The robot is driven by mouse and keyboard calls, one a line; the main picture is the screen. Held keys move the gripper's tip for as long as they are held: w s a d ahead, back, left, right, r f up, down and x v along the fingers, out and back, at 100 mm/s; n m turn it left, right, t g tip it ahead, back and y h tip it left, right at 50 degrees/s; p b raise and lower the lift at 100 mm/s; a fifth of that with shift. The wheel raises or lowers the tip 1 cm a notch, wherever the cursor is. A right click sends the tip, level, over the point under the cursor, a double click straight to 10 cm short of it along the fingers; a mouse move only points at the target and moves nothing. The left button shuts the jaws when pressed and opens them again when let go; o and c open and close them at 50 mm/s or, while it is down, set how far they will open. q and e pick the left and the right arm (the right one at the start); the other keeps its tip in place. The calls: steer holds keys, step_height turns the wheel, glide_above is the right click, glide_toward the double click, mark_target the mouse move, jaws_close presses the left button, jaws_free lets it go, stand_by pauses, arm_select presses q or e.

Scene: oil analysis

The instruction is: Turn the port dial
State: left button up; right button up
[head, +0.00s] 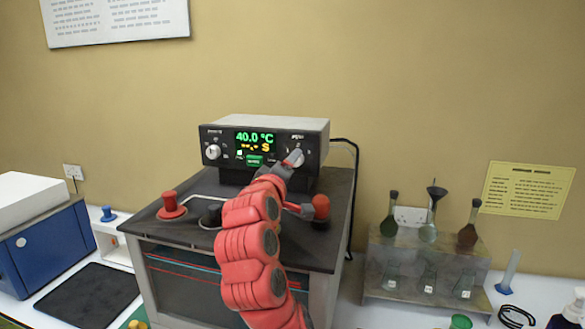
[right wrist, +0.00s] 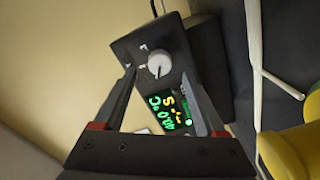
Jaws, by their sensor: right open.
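The control box (head: 262,130) stands on the dark-topped apparatus and shows a green 40.0 °C readout. It has a pale round dial (head: 213,152) at its left end and another at its right end, whose label is too small to read. My right gripper (head: 291,160) is at the right-end dial and partly covers it in the head view. In the right wrist view, the dial (right wrist: 159,65) shows between the tips of my open right gripper (right wrist: 158,74). Contact with the dial cannot be told. My left gripper is not in view.
Red-knobbed stoppers (head: 171,205) stand on the apparatus top (head: 160,228), close to my right arm. A rack with flasks (head: 425,262) stands to the right. A blue-and-white device (head: 48,250) and a black mat (head: 90,297) are on the left.

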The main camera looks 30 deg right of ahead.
steer(key=b+v, duration=0.5)
steer(key=v, duration=0.8)
steer(key=shift+a, duration=0.2)
